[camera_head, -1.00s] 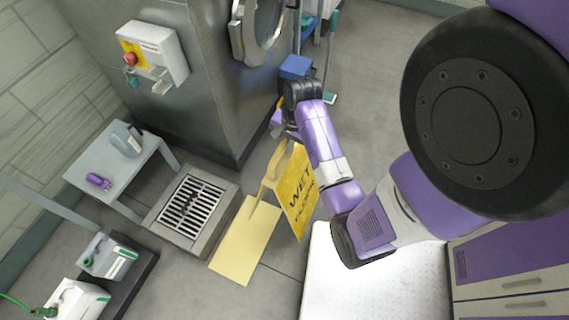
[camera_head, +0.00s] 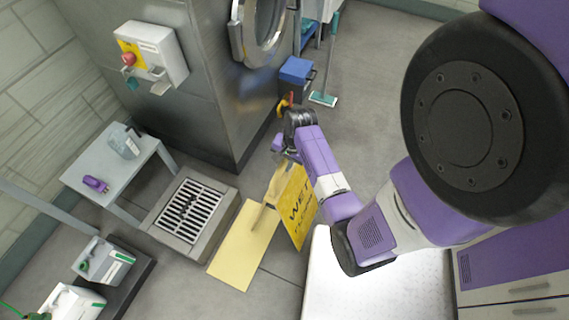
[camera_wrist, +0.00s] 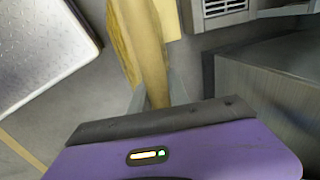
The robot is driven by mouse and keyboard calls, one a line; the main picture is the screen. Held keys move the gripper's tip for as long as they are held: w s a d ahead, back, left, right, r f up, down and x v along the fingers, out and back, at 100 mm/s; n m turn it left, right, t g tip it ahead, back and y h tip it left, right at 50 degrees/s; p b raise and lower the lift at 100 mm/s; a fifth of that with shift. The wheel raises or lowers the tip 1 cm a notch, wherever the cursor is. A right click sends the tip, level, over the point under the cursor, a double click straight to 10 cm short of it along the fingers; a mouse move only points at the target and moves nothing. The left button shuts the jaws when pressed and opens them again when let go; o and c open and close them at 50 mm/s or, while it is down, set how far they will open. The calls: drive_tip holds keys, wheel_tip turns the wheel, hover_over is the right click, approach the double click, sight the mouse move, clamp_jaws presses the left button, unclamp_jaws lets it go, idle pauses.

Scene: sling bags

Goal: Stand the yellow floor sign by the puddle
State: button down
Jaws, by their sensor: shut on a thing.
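The yellow floor sign (camera_head: 296,208), lettered "WET", is upright and slightly spread in the head view, beside the white tread-plate platform. My gripper (camera_head: 279,156) is shut on its top edge. In the wrist view the sign (camera_wrist: 150,45) runs up from between the fingers of my gripper (camera_wrist: 156,98). Whether its feet touch the floor I cannot tell. A flat pale yellow rectangle (camera_head: 243,250) lies on the floor just left of the sign. I cannot make out a puddle.
A floor drain (camera_head: 188,212) lies left of the sign, with a grey side table (camera_head: 80,170) beyond. A steel machine (camera_head: 195,90) stands behind. The white platform (camera_head: 375,290) is close on the right. A blue bin (camera_head: 295,72) and a mop (camera_head: 325,98) stand at the back.

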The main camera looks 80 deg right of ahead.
drive_tip(key=c, duration=1.7)
unclamp_jaws()
drive_tip(key=shift+f, duration=0.15)
drive_tip(key=o, duration=0.4)
drive_tip(key=shift+o, duration=0.2)
